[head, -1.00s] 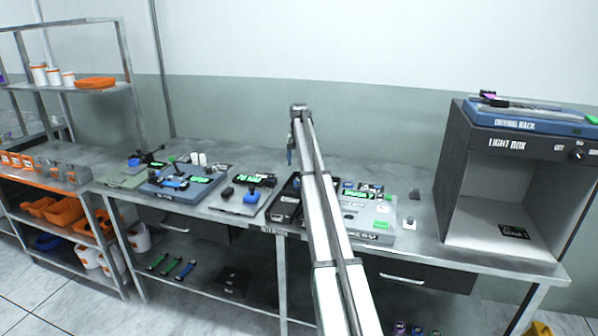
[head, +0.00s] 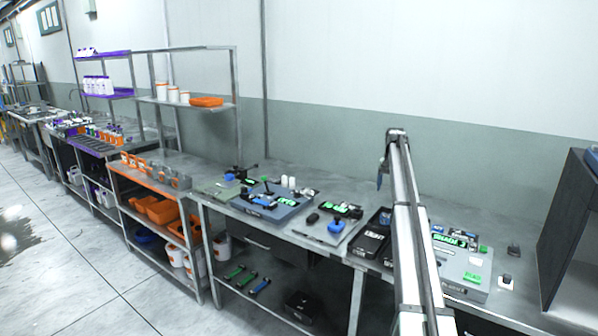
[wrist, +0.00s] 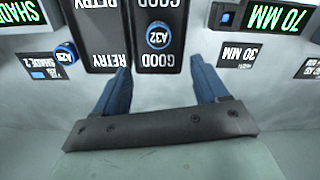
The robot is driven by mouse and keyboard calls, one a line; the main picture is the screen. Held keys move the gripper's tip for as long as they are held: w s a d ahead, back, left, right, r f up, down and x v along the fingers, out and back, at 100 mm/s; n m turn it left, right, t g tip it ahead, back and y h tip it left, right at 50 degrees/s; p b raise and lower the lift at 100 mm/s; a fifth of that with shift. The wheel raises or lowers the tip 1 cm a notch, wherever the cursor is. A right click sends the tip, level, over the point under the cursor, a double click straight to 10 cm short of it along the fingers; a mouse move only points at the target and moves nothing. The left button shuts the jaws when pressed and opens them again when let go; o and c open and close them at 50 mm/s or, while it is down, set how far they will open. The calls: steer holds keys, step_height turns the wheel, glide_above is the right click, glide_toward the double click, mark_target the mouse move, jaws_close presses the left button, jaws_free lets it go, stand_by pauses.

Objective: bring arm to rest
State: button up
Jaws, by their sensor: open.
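My gripper (head: 382,178) hangs at the end of my raised arm, above the bench near the black sorting trays. In the wrist view its two blue fingers (wrist: 160,66) are spread apart, with nothing between them. Beyond the fingertips are a black tray marked GOOD (wrist: 175,58) and one marked RETRY (wrist: 103,50), their lettering upside down. A blue disc marked A32 (wrist: 158,36) lies in the GOOD tray. Another blue disc marked A23 (wrist: 66,53) is by the RETRY tray's side.
The steel bench (head: 500,215) holds a blue-grey device (head: 268,206), a light grey device with green displays (head: 465,275) and the dark light box (head: 570,240), cut by the right edge. A shelf rack with orange bins (head: 160,210) stands left. The wall above is clear.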

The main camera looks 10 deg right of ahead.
steer(key=s+a+r+t+y, duration=0.1)
steer(key=s+a, duration=0.2)
steer(key=a, duration=1.1)
steer(key=s+a+t, duration=0.2)
steer(key=s+a, duration=0.2)
steer(key=a, duration=1)
steer(key=s+a+f+n+g+y, duration=0.1)
steer(key=a+f, duration=0.5)
steer(key=f, duration=0.3)
steer(key=s+a+f+n+g+y, duration=0.1)
steer(key=s+a+f+n, duration=0.1)
steer(key=a+f, duration=0.55)
steer(key=s+d+f+n+g+h, duration=0.1)
steer(key=s+f+g, duration=0.1)
steer(key=s+f, duration=1.35)
steer(key=s+f+g, duration=0.2)
steer(key=s+f, duration=1.1)
steer(key=f, duration=0.6)
steer(key=s+f+n+g, duration=0.1)
steer(key=s+f, duration=0.2)
steer(key=s, duration=1)
steer(key=s+d+f+n+g+h, duration=0.1)
steer(key=s+f, duration=0.3)
steer(key=s, duration=0.9)
steer(key=s+d+f+g+h, duration=0.1)
steer(key=s+f, duration=0.2)
steer(key=s, duration=1)
steer(key=shift+f+n+g, duration=0.2)
steer(key=shift+n+g, duration=0.2)
